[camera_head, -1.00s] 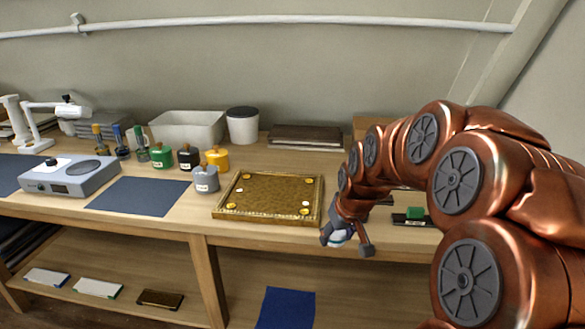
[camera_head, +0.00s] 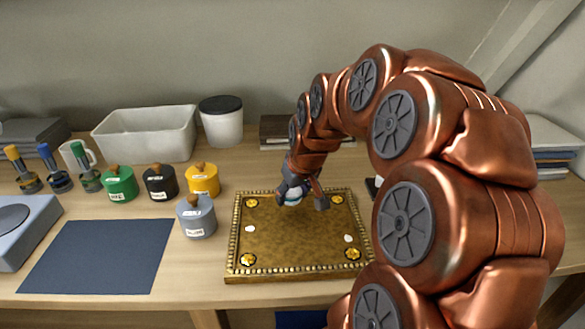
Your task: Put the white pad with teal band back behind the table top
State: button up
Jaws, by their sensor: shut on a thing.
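My gripper (camera_head: 302,199) is shut on the white pad with a teal band (camera_head: 292,196). Only a small white and bluish part of the pad shows between the fingers. The gripper is over the far part of the gilt table top (camera_head: 300,243), a brown-gold panel with a beaded gilt rim lying flat on the workbench. The panel bears gold rosettes near its corners and small white spots near its left and right sides. I cannot tell whether the pad touches the panel. My arm hides part of the panel's right side.
A grey pot (camera_head: 196,218) stands just left of the panel, with green (camera_head: 119,185), black (camera_head: 160,184) and yellow (camera_head: 203,181) pots behind. A white bin (camera_head: 145,135), a dark-lidded tub (camera_head: 221,124) and a dark stack (camera_head: 274,131) stand at the back. A dark blue mat (camera_head: 98,256) lies left.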

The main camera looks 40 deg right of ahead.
jog(key=w+d, duration=0.2)
jog(key=d, duration=0.3)
jog(key=w+d+f+p, duration=0.1)
jog(key=w+d, duration=0.2)
jog(key=d, duration=0.1)
jog(key=w+d+p, duration=0.1)
jog(key=w+d, duration=0.1)
jog(key=d, duration=0.3)
jog(key=shift+w+d+f, duration=0.2)
jog(key=shift+w+d, duration=0.05)
jog(key=shift+d, duration=0.05)
notch_tip(320, 180, down, 3)
jog(key=shift+s+a+r+p, duration=0.1)
jog(key=shift+r+p, duration=0.05)
jog(key=shift+p, duration=0.35)
jog(key=shift+f, duration=0.4)
jog(key=shift+f, duration=0.2)
jog(key=o, duration=1.1)
jog(key=b+v, duration=0.1)
jog(key=v, duration=1.1)
jog(key=shift+r, duration=0.2)
